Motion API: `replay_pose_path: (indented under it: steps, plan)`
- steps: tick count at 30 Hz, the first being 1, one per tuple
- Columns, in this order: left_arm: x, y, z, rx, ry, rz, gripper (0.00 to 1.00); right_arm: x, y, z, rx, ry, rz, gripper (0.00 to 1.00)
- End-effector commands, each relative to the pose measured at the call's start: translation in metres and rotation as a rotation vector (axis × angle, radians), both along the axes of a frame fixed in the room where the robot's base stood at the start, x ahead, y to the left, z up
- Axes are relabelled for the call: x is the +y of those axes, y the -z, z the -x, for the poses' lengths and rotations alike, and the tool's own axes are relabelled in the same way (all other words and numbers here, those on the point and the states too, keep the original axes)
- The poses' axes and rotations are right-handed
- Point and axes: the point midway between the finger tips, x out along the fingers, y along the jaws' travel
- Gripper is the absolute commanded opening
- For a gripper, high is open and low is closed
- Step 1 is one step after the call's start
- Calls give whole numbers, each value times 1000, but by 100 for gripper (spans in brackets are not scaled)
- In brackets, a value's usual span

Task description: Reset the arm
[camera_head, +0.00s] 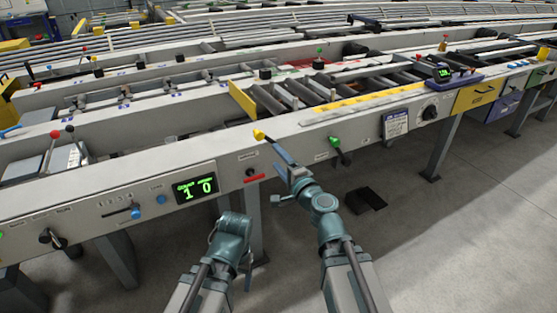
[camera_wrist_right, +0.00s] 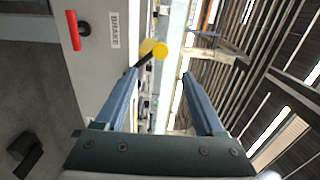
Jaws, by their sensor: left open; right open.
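My right gripper (camera_head: 276,148) reaches up to the front rail of the runout table (camera_head: 225,140). In the right wrist view its two blue fingers (camera_wrist_right: 160,75) are apart with nothing between them. A lever with a yellow knob (camera_head: 259,134) stands at the rail close to the fingertips. In the right wrist view the yellow knob (camera_wrist_right: 153,48) is just beyond the left finger's tip; whether they touch is unclear. My left gripper (camera_head: 232,228) is low in front of the table, apart from the controls. Its fingers are mostly hidden by its wrist.
A green-handled lever (camera_head: 336,143), a red handle (camera_head: 255,178) and a display reading 10 (camera_head: 195,189) are on the front panel. The red handle also shows in the right wrist view (camera_wrist_right: 73,30). A black pedal (camera_head: 368,199) lies on the floor. The floor at right is clear.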

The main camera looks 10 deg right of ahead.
Motion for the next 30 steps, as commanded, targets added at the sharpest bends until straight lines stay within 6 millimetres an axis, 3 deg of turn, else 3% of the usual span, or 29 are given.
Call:
replay_pose_path:
  steps: [7, 11, 14, 18, 20, 24, 30]
  plan:
    - [0, 0, 0, 0, 0, 0, 70, 2, 1, 1, 0, -10, 14, 71]
    - [0, 0, 0, 0, 0, 0, 70, 19, 14, 7, 7, -104, 144, 71]
    - [0, 0, 0, 0, 0, 0, 70, 40, 42, 21, 41, -246, 340, 71]
    - [0, 0, 0, 0, 0, 0, 70, 49, 102, 52, 162, -464, 652, 71]
    - [0, 0, 0, 0, 0, 0, 70, 43, 129, 68, 237, -550, 778, 71]
    - [0, 0, 0, 0, 0, 0, 70, 12, 177, 103, 428, -699, 1017, 71]
    - [0, 0, 0, 0, 0, 0, 70, -42, 211, 145, 691, -819, 1246, 71]
